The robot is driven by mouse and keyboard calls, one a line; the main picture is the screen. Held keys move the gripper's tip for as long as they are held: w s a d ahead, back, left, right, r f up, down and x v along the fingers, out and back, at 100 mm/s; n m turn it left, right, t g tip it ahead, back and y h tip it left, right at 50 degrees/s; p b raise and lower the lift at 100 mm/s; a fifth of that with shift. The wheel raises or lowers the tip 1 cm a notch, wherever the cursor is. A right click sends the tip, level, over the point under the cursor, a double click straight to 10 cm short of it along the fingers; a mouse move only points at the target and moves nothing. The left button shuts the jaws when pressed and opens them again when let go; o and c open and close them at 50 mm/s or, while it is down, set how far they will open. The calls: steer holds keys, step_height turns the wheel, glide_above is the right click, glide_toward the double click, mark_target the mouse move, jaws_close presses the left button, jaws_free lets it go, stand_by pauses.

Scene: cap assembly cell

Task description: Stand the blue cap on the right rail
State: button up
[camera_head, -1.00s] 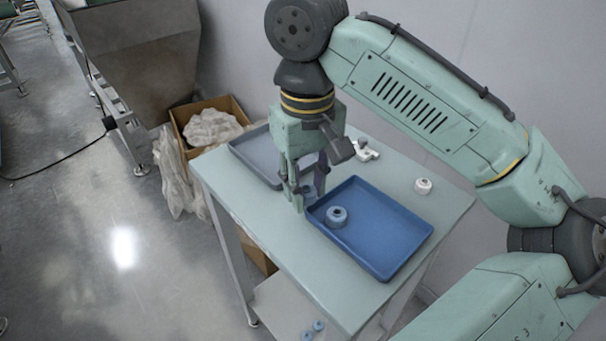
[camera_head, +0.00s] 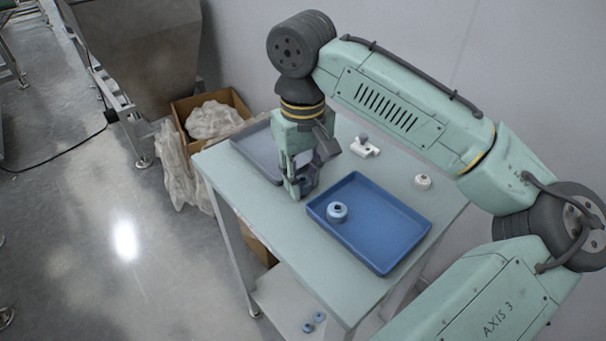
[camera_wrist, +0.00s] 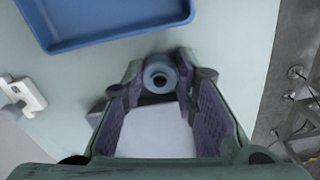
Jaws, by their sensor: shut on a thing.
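My gripper (camera_head: 301,192) is low over the table, between the blue tray and the grey tray. In the wrist view my gripper (camera_wrist: 160,82) is shut on a blue-grey ring-shaped cap (camera_wrist: 160,69) with a dark centre hole, held between the fingertips. In the head view the fingers hide this cap. A small white fixture (camera_head: 365,149) with a grey knob-like part stands behind the gripper to the right; it also shows at the left of the wrist view (camera_wrist: 24,95). I cannot make out which part is the right rail.
A blue tray (camera_head: 405,240) holds another pale blue cap (camera_head: 337,212) and stands close right of my gripper. A grey tray (camera_head: 246,156) lies behind it. A white cap (camera_head: 423,181) sits at the table's right. The table's (camera_head: 270,243) front-left is clear.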

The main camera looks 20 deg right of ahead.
steer(key=o, duration=0.4)
steer(key=shift+f, duration=0.15)
steer(key=shift+c, duration=0.2)
